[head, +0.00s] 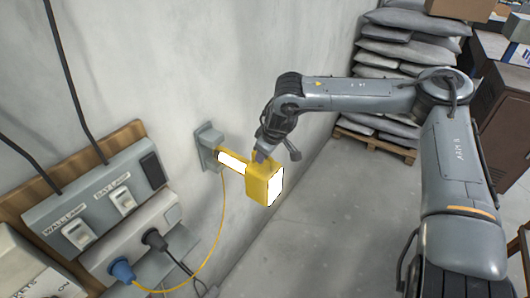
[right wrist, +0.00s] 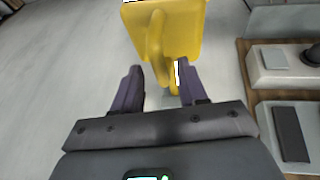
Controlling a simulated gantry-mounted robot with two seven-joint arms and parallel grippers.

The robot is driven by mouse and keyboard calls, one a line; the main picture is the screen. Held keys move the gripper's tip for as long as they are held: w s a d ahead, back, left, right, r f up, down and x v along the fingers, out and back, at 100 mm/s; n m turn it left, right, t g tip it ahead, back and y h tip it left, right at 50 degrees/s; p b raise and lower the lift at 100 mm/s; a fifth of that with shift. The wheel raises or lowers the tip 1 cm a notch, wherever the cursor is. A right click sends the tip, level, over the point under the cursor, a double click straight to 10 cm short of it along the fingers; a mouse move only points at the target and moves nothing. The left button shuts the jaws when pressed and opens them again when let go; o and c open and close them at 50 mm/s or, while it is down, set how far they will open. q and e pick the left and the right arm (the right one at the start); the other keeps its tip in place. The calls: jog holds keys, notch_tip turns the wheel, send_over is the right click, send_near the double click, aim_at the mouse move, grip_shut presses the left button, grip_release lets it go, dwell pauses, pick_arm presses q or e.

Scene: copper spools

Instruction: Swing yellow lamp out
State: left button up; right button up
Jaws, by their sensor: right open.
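The yellow lamp (head: 256,187) sticks out from a grey wall bracket (head: 208,138) on a short yellow arm with a bright white section. Its front face glows white. A yellow cable hangs from it. My right gripper (head: 262,154) is at the top of the lamp head, pointing down. In the right wrist view the lamp (right wrist: 185,30) and its yellow handle (right wrist: 155,48) are ahead of my right gripper (right wrist: 162,82). The two dark fingers are apart, with the handle's lower end between or just beyond their tips; contact cannot be told. My left gripper is not in view.
A switch panel (head: 92,205) labelled wall lamp and bay lamp is on the wall at left. Below it, a blue plug (head: 122,270) and a black plug (head: 154,239) sit in sockets. Stacked sacks (head: 385,50) lie on a pallet at the back. The floor beyond the lamp is clear.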

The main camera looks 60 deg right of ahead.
jog(key=b+v, duration=0.2)
jog(key=v, duration=0.8)
jog(key=shift+s+r, duration=0.15)
jog(key=shift+r, duration=0.15)
